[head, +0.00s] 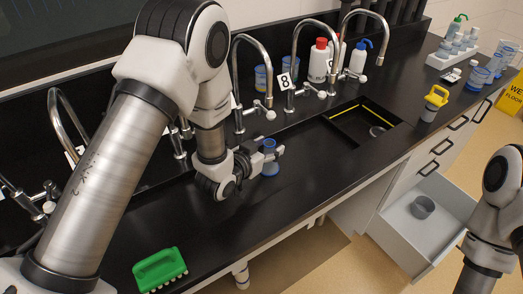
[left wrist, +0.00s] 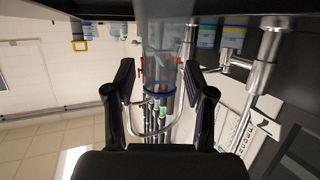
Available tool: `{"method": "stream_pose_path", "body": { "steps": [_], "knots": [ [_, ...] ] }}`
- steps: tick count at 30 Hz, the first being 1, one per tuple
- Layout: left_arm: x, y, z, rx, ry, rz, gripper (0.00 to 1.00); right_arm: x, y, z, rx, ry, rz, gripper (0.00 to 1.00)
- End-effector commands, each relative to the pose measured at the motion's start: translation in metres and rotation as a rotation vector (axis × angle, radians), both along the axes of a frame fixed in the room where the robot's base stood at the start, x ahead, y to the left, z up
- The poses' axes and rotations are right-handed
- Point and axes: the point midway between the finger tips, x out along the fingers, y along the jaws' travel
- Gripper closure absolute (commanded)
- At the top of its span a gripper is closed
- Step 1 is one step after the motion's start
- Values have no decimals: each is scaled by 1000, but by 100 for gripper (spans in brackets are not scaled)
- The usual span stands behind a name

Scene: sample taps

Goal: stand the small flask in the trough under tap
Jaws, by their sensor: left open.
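The small flask (head: 270,158) is clear with blue at its neck and base. It stands upright by the black trough along the bench, beneath the row of taps; I cannot tell exactly how its base rests. My left gripper (head: 264,154) is open around or right beside it. In the left wrist view the clear flask (left wrist: 162,68) with a blue ring lies between the spread fingers of the left gripper (left wrist: 158,75), with a gap visible on each side. A curved steel tap (head: 252,85) stands behind it, near a label marked 8 (head: 285,81). My right gripper is not in view.
A black sink (head: 362,124) with a yellow strip lies to the right. A green brush (head: 159,269) lies at the front left. Red-capped (head: 319,60) and blue-capped bottles (head: 358,57) stand behind the taps. An open drawer (head: 425,228) holds a grey cup.

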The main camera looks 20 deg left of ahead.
Motion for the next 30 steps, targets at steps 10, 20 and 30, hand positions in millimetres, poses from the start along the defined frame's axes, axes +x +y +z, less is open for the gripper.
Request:
{"method": "stream_pose_path", "body": {
  "steps": [10, 20, 30],
  "knots": [
    [-74, 21, 21, -4, 1, 3, 46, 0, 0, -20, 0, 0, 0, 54],
    [-106, 29, 38, -1, 2, 1, 46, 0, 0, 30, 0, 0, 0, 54],
    [-107, 30, 35, 0, 0, 0, 46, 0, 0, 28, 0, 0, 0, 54]
  ]
}}
